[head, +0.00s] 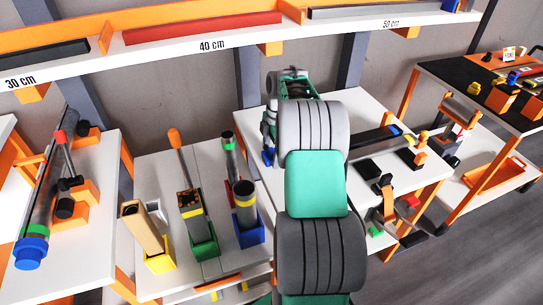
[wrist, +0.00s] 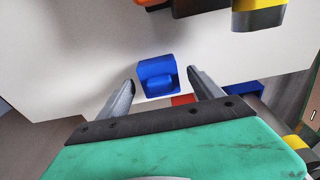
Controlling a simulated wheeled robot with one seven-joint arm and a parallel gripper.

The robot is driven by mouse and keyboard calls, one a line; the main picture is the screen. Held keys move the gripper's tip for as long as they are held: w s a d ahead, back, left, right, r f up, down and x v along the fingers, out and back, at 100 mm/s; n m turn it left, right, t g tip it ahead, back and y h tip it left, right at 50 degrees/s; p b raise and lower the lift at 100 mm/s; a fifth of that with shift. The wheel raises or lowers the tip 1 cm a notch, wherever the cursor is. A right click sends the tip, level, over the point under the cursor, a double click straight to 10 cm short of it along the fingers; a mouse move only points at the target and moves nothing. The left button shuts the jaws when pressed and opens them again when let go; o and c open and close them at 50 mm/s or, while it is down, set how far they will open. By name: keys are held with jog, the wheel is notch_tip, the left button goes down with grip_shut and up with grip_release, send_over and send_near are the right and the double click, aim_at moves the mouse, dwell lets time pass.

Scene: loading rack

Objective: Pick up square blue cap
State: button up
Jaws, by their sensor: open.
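A square blue cap (wrist: 157,70) sits on the white tabletop in the wrist view, with a recess in its near side. My gripper (wrist: 161,78) is open, with one finger to each side of the cap and none seen gripping it. In the head view my gripper (head: 268,138) hangs over the left part of the middle-right white table, and a small piece of blue (head: 267,158), likely the same cap, shows just below it. The rest of that spot is hidden by my arm.
A dark bar (head: 373,140) with a blue end lies on the same table (head: 425,172), right of my arm. Upright tubes in yellow, green and blue holders (head: 249,234) stand to the left. In the wrist view a red piece (wrist: 182,100) shows near the cap, and dark, orange and yellow parts (wrist: 258,16) at the top.

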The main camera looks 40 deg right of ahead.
aim_at(271, 150)
jog(key=shift+c, duration=0.4)
jog(key=c, duration=1.3)
jog(key=shift+r, duration=0.15)
jog(key=shift+r, duration=0.35)
notch_tip(271, 150, up, 2)
jog(key=shift+r, duration=0.25)
jog(key=s+a+r, duration=0.5)
jog(key=s+r, duration=0.4)
jog(key=s, duration=0.4)
jog(key=shift+a+r, duration=0.15)
jog(key=shift+r, duration=0.15)
